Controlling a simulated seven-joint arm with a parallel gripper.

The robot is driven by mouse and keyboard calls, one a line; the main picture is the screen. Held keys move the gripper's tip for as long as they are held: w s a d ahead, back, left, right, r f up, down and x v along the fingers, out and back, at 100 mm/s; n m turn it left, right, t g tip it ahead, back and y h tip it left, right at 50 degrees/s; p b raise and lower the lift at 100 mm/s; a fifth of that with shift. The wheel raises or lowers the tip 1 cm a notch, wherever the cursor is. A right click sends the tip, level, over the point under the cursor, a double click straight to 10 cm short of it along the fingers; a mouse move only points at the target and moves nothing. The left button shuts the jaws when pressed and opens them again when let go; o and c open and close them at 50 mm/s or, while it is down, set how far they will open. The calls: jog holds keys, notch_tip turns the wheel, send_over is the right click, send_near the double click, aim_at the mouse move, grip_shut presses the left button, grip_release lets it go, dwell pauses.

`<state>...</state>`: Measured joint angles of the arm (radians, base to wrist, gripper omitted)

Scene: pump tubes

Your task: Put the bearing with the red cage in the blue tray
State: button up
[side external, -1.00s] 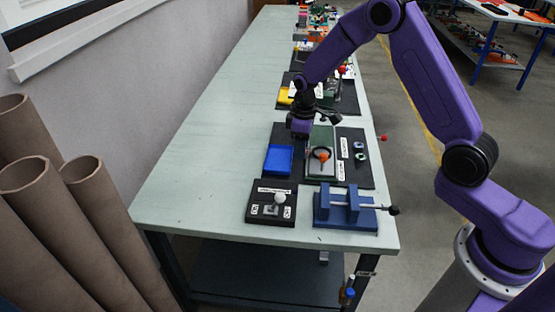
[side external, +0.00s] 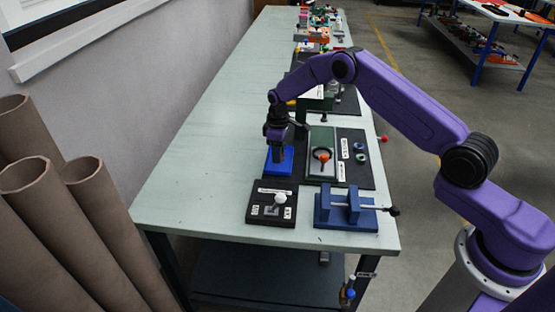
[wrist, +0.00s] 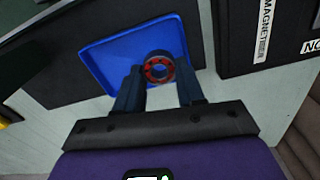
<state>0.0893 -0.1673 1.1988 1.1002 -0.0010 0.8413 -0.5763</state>
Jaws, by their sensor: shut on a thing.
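The bearing with the red cage (wrist: 159,66) is a dark ring with red inside, seen between my fingertips in the wrist view. My gripper (wrist: 160,76) is shut on it and points down over the blue tray (wrist: 103,62). The tray lies behind the bearing in that view; whether the bearing touches its floor I cannot tell. In the side external view, my gripper (side external: 278,160) is over the blue tray (side external: 287,169) and hides part of it. The bearing is hidden there.
A black box with a white knob (side external: 280,198) stands in front of the tray, and a blue vise (side external: 345,208) to its right. A green plate with an orange-knobbed part (side external: 322,156) is right of the tray. Small rings (side external: 359,148) lie farther right.

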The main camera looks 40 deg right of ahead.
jog(key=shift+w+f, duration=0.25)
jog(key=shift+f, duration=1.55)
jog(key=shift+f, duration=0.1)
jog(key=o, duration=0.8)
notch_tip(320, 180, up, 12)
jog(key=shift+r, duration=0.2)
